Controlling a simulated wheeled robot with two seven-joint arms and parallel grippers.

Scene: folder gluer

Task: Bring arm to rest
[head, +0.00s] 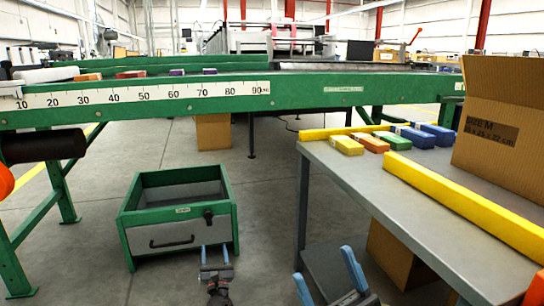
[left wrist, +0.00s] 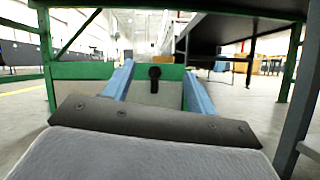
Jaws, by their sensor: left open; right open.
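My left gripper (head: 216,256) is low in the middle of the head view, in front of the green drawer box (head: 175,241). Its blue fingers are apart with nothing between them. In the left wrist view my left gripper (left wrist: 158,90) points at the green box (left wrist: 75,70) and its dark knob (left wrist: 155,75), which shows between the fingers. I cannot tell whether they touch it.
The grey table holds several coloured boxes, such as a green one (head: 393,140), yellow bars (head: 466,209) and a large cardboard box (head: 500,115). A green conveyor frame with a ruler (head: 140,97) crosses behind. Bare floor (head: 270,190) lies between the drawer box and the table.

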